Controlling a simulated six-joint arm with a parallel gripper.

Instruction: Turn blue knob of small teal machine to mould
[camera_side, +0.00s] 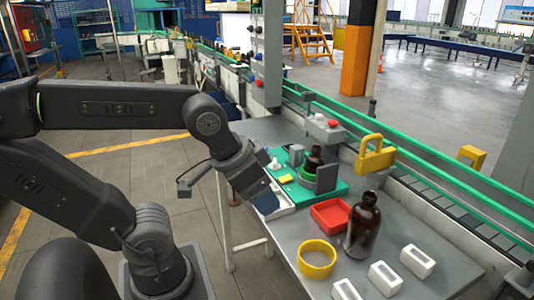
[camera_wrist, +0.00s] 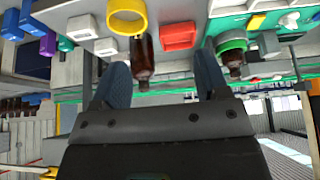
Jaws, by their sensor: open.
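The small teal machine has a flat teal-green base (camera_side: 335,190) on the table in the side view. It carries a small amber bottle (camera_side: 314,158), grey blocks, a yellow pad (camera_side: 285,178) and a white knob-like part (camera_side: 274,164). In the wrist view, upside down, the machine's green ring (camera_wrist: 232,45) and white part (camera_wrist: 289,20) show at upper right. I cannot clearly make out the blue knob; my gripper may hide it in the side view. My gripper (camera_side: 267,203) hangs at the machine's near left edge, pointing down. Its blue fingers (camera_wrist: 162,68) are apart and empty.
A large amber bottle (camera_side: 363,225), a red tray (camera_side: 330,216), a yellow ring (camera_side: 317,259) and white blocks (camera_side: 385,277) stand on the grey table to the machine's right. A yellow padlock-shaped part (camera_side: 375,155) stands behind. A green-railed conveyor (camera_side: 440,176) runs along the far side.

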